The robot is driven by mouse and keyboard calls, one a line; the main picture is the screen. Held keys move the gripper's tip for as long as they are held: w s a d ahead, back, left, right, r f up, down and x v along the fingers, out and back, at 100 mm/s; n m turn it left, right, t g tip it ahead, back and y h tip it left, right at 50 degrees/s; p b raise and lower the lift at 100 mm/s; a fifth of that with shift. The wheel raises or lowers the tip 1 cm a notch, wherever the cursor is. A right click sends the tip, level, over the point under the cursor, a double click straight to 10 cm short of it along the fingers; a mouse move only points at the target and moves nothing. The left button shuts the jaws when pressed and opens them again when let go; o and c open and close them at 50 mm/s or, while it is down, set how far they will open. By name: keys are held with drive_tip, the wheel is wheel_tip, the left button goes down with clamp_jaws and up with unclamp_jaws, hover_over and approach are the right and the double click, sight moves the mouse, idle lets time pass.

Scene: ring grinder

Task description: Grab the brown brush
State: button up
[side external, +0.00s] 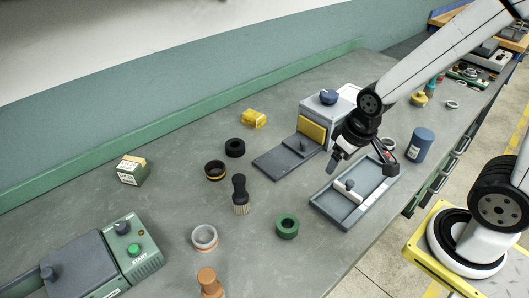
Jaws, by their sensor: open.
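A brown-orange object with a rounded knob top (208,283) stands at the bottom edge of the side view, partly cut off, and its lower part is hidden; it looks like a brush handle. A second brush (240,195), with a black handle and tan bristles, stands upright on the bench left of centre. My gripper (361,161) is open and empty, above the grey tray at the right. It is well apart from both, up and to their right.
A grey tray (340,219) lies below my gripper, with a grey-and-yellow machine (313,130) behind it. A green ring (287,226), a pale ring cup (204,238) and dark rings (235,147) stand around the black-handled brush. A green START box (135,250) is at lower left.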

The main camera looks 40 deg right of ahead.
drive_tip(key=w+a+f+n+t+y, duration=0.25)
drive_tip(key=w+a+n, duration=0.2)
drive_tip(key=a, duration=0.35)
drive_tip(key=n+y, duration=0.9)
drive_tip(key=y, duration=0.1)
approach(211, 288)
drive_tip(key=shift+w+a+f+t, duration=0.25)
drive_tip(key=shift+w+a+f, duration=0.35)
drive_tip(key=shift+w+a, duration=0.25)
drive_tip(key=shift+w, duration=0.1)
drive_tip(key=shift+x, duration=1.25)
